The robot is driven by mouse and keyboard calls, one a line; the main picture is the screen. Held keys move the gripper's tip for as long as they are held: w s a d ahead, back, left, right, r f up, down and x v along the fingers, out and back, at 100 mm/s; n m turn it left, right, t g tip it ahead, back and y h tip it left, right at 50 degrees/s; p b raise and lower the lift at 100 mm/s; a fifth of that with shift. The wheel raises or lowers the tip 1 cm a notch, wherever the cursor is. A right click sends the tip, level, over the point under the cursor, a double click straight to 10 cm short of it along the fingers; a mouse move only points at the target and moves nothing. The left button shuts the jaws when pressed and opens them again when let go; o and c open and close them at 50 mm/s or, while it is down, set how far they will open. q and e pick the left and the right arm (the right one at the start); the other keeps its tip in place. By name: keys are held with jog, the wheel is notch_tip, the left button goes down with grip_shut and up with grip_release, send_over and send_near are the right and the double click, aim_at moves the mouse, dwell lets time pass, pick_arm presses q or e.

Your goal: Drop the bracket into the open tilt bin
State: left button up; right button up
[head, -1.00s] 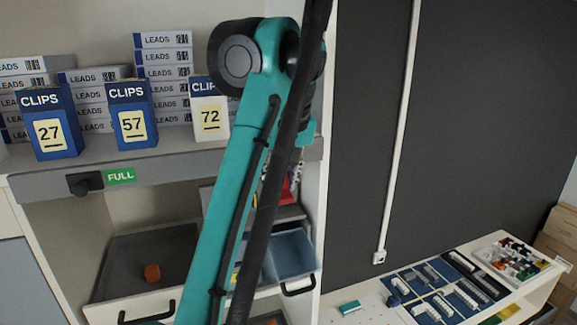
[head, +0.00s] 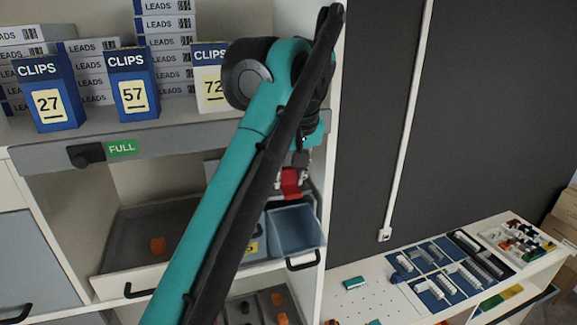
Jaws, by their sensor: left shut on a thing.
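My left gripper (head: 300,160) is partly hidden behind my teal arm and points down. It is shut on a small red piece, the bracket (head: 291,184); the upper part of the bracket is covered by the fingers. An open blue-grey tilt bin (head: 312,243) with a black handle sticks out of the cabinet. The bracket hangs above the back part of this bin, apart from it. The inside of the bin looks empty where it shows; its left side is partly covered by my arm. My right gripper is not in view.
A shelf edge (head: 190,134) with a FULL label carries CLIPS boxes (head: 131,84) and LEADS boxes. A grey pull-out tray (head: 120,245) with an orange piece is left of the bin. A white cabinet side panel (head: 331,180) stands close right. A low bench (head: 350,306) with parts is further right.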

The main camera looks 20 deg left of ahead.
aim_at(292, 192)
pick_arm(q)
jog(key=o, duration=1.2)
jog(key=shift+s, duration=0.15)
jog(key=shift+c, duration=0.2)
jog(key=shift+v, duration=3.6)
